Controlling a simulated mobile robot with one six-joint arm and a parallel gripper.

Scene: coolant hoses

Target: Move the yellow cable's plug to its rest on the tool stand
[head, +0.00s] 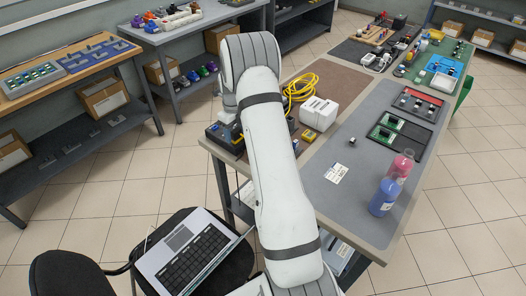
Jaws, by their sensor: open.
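A yellow cable (301,88) lies in loose coils on the brown mat of the bench, just right of my arm. Part of it runs down behind my arm. I cannot make out its plug. A dark block with yellow corners (217,132) sits at the bench's left corner, partly covered by my arm; I cannot tell whether it is the tool stand. My wrist comes down above this block, left of the cable coils. My gripper's fingers are hidden behind my arm and wrist.
A white box (319,114) and a small yellow item (308,135) stand close to the cable. A blue bottle (384,197) and a pink bottle (401,166) stand near the right edge. The grey mat (310,205) has free room. A laptop (183,252) rests on a chair.

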